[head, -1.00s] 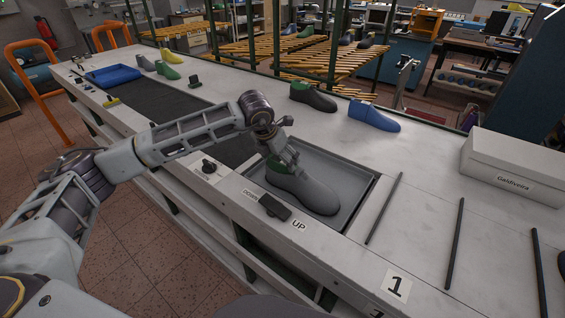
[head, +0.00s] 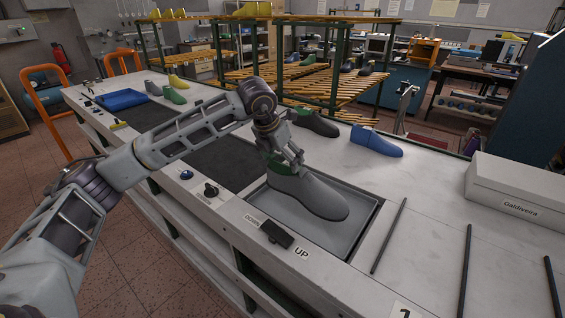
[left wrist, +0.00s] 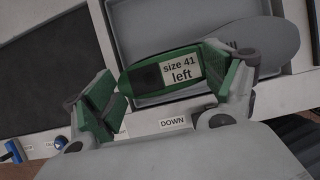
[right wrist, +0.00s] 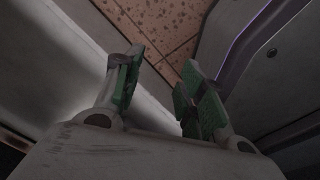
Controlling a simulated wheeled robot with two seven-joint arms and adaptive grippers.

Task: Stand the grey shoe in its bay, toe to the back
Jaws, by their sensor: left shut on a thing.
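The grey shoe (head: 318,196) is on a green last with a label reading "size 41 left" (left wrist: 181,70). My left gripper (head: 284,158) is shut on the green last top at the heel end. The shoe is held level, seemingly a little above the grey recessed tray (head: 345,247), with its toe pointing right and toward the front. In the left wrist view the fingers stand on either side of the green top. My right gripper (right wrist: 163,85) is open and empty, over the floor beside a bench-like edge. Thin dark rods (head: 388,236) divide the right part of the bench into bays.
A dark shoe (head: 315,123) and a blue shoe (head: 375,142) stand along the back edge. A white box (head: 515,195) sits at the back right. An UP/DOWN switch (head: 276,234) is in front of the tray. The surface between the rods looks clear.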

